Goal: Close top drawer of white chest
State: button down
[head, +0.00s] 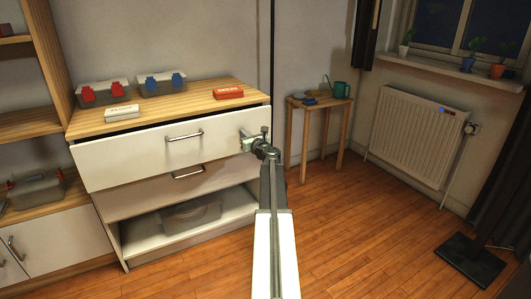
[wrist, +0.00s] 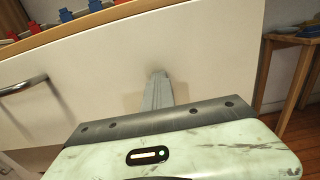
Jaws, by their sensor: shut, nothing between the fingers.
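The white chest (head: 115,207) with a wooden top stands at the left in the head view. Its top drawer (head: 130,157) has a white front with a metal bar handle (head: 184,136) and stands out a little past the front below it. My gripper (head: 246,138) is shut and empty, at the right end of the top drawer front, to the right of the handle. In the wrist view the fingers (wrist: 158,92) point at the white drawer front (wrist: 210,68), with the handle (wrist: 22,85) at the left. I cannot tell whether the fingertips touch the front.
On the chest top are two clear bins with red (head: 103,93) and blue (head: 161,83) clips, a white box (head: 122,112) and a red box (head: 228,93). A small wooden table (head: 318,103) stands to the right. The floor (head: 350,230) in front is clear.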

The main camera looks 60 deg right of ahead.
jog(key=x, duration=0.6)
jog(key=shift+d, duration=0.1)
jog(key=shift+w+d, duration=0.1)
jog(key=shift+w, duration=0.05)
jog(key=shift+w+d+r, duration=0.1)
jog(key=shift+w+r, duration=0.1)
jog(key=v, duration=1.5)
jog(key=shift+f, duration=0.25)
